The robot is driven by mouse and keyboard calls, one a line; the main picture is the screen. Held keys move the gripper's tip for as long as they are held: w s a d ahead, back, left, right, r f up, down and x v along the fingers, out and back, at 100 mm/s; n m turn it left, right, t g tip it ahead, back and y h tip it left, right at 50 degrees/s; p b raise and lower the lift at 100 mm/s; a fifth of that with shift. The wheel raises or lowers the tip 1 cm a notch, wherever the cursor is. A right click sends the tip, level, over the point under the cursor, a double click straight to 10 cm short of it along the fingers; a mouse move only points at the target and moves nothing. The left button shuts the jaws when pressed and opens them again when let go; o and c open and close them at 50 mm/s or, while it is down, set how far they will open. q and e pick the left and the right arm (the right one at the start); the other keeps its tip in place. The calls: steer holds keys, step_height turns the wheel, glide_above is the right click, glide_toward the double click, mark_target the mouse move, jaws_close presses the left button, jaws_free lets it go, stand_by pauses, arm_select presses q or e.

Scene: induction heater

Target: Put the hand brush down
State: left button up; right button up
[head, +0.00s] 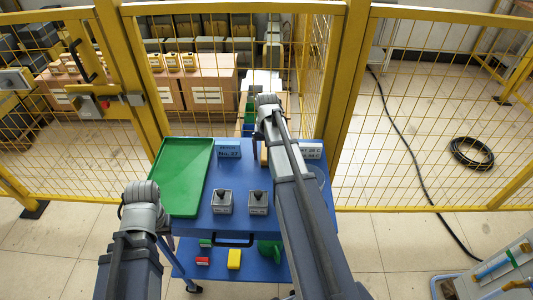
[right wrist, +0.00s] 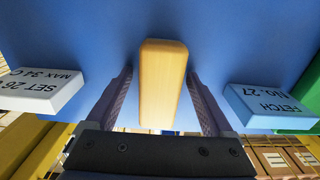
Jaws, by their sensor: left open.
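The hand brush (right wrist: 162,85) shows in the right wrist view as a pale wooden block against the blue cart top (right wrist: 110,35); its bristles are hidden. My right gripper (right wrist: 160,80) is open, with one finger on each side of the brush and narrow gaps between. In the head view a tan bit of the brush (head: 264,155) shows beside my right arm, which hides the rest. My left gripper (head: 140,200) is open and empty at the left front of the cart, its fingers mostly hidden.
A green tray (head: 187,180) lies on the cart's left. Two grey blocks with black knobs (head: 222,201) stand mid-cart. Label blocks reading FETCH No. 27 (right wrist: 268,105) and SET 26 (right wrist: 42,90) flank the brush. Yellow mesh fencing (head: 240,60) stands behind.

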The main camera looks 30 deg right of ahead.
step_height(320, 180, up, 12)
steer(key=p, duration=1.1)
steer(key=shift+p, duration=0.3)
steer(key=s+a+n, duration=0.5)
steer(key=s+a, duration=0.3)
steer(key=a, duration=0.7)
steer(key=s+a+n+h, duration=0.1)
steer(key=s+a+n, duration=0.4)
steer(key=a, duration=1)
steer(key=s, duration=0.3)
steer(key=shift+r, duration=0.15)
steer(key=shift+a, duration=0.1)
